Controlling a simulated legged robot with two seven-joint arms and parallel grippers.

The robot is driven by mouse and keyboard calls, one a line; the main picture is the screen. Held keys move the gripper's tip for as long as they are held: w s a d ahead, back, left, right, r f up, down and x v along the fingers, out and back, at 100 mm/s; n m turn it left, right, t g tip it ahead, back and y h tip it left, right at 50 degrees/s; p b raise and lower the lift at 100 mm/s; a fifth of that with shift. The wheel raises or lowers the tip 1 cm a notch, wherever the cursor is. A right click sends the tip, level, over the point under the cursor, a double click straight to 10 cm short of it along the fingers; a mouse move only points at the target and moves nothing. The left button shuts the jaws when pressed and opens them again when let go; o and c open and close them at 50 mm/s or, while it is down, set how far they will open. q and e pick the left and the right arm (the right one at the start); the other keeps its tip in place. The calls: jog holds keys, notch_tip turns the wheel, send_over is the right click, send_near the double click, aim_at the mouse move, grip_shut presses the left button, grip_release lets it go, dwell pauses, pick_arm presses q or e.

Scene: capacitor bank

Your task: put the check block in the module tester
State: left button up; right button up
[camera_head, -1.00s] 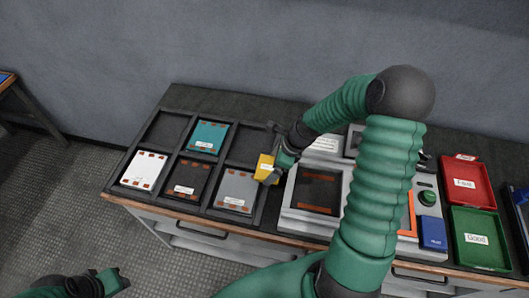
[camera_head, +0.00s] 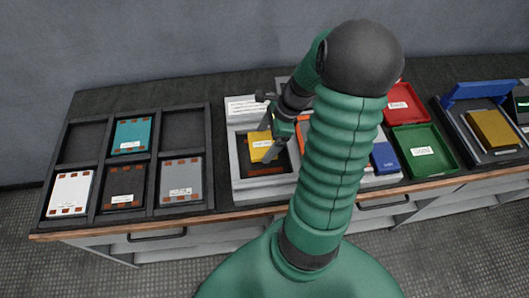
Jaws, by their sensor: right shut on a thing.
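The yellow check block (camera_head: 260,146) is held in my right gripper (camera_head: 268,142), which is shut on it. The block is over the dark recessed bay of the module tester (camera_head: 237,178), a light grey unit on the bench. I cannot tell whether the block touches the bay floor. Copper-coloured contacts show beside the block in the bay. My green right arm hides much of the tester's right side. My left gripper is out of view.
A dark divided tray (camera_head: 154,172) at left holds teal, white, black and grey modules, with two empty compartments. Right of the tester are a blue box (camera_head: 385,157), a red tray (camera_head: 404,103), a green tray (camera_head: 446,162) and an open blue-lidded case (camera_head: 455,128).

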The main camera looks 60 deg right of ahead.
aim_at(266, 149)
jog(key=f, duration=0.2)
jog(key=f+b, duration=0.1)
jog(key=f, duration=0.1)
jog(key=shift+d+f, duration=0.2)
jog(key=shift+f, duration=0.2)
jog(key=shift+a+r, duration=0.1)
jog(key=o, duration=1.5)
